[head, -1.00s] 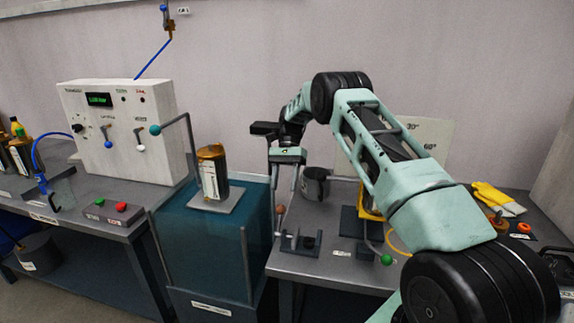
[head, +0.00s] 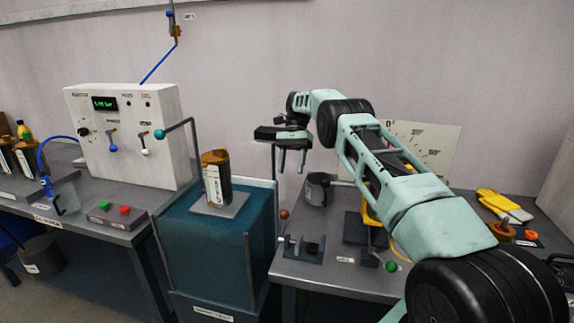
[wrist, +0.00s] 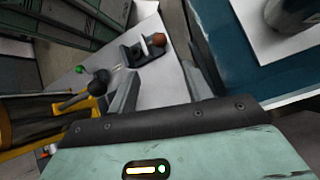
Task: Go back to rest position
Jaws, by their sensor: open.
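My gripper (head: 291,160) hangs in the air above the right-hand bench, in front of the wall, with its fingers pointing down. The fingers are apart and nothing is between them. In the wrist view my gripper (wrist: 158,95) also shows two separated fingers with the bench surface beyond them. My arm reaches in from the lower right and bends over the bench.
A bottle (head: 216,178) stands on a plate on the teal tank (head: 250,226). The white control box (head: 130,135) is on the left bench.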

